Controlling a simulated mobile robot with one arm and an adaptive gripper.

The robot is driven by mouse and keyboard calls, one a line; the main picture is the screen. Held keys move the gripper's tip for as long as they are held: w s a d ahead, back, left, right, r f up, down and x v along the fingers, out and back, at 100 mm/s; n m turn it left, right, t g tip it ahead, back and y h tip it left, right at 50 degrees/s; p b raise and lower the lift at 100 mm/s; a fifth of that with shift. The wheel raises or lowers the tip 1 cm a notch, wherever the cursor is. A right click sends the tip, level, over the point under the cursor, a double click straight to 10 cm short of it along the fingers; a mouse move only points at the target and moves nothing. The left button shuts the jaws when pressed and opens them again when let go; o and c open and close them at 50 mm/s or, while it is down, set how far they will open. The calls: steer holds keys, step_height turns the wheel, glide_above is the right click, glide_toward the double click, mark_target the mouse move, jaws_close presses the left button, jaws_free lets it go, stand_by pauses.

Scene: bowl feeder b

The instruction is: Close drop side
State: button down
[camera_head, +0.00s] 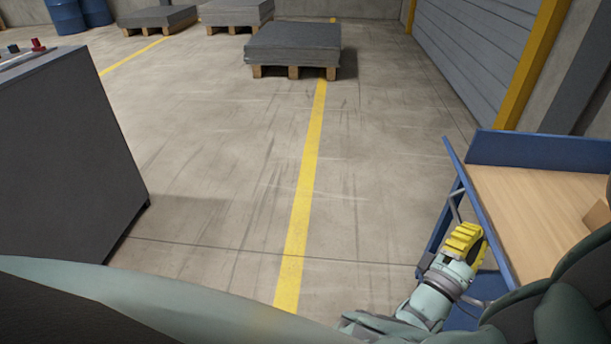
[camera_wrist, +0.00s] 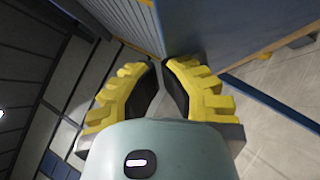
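A blue cart with a wooden deck (camera_head: 535,205) stands at the lower right in the head view. Its long blue side panel (camera_head: 490,222) runs along the deck's left edge; I cannot tell how the panel is hinged or latched. In the wrist view, a blue panel of the cart (camera_wrist: 235,22) is just beyond my fingertips. My gripper (camera_head: 478,232) has yellow ribbed fingers and is outside the cart, low beside that left edge. In the wrist view my gripper (camera_wrist: 163,64) has its tips close together, with a narrow gap between the pads and nothing clearly held.
A raised blue end board (camera_head: 540,150) closes the cart's far end. A brown box (camera_head: 597,214) lies on the deck. A dark cabinet (camera_head: 70,165) stands at the left. Loaded pallets (camera_head: 293,47) are at the back. The floor between is clear.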

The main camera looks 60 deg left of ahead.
steer(key=r+m+p, duration=0.1)
steer(key=p, duration=0.1)
steer(key=w+d+r+m+g+h+p, duration=0.1)
steer(key=p, duration=0.1)
steer(key=w+d+r+m+g+h+p, duration=0.1)
steer(key=p, duration=0.2)
steer(key=shift+w+d+r+m, duration=0.2)
steer(key=shift+w+r+m, duration=0.05)
steer(key=shift+r+m, duration=0.15)
steer(key=m+p, duration=0.1)
steer(key=p, duration=0.1)
steer(key=w+d+g+p, duration=0.1)
steer(key=p, duration=0.1)
steer(key=shift+w+d+r+m+h, duration=0.15)
steer(key=shift+w+r+m+h, duration=0.15)
steer(key=shift+m, duration=0.1)
steer(key=shift+w+d+f+m+g+p, duration=0.1)
steer(key=shift+w+d+m+g+p, duration=0.4)
steer(key=shift+p, duration=0.6)
steer(key=shift+f+g+p, duration=0.15)
steer(key=shift+g+p, duration=0.15)
steer(key=shift+a, duration=0.1)
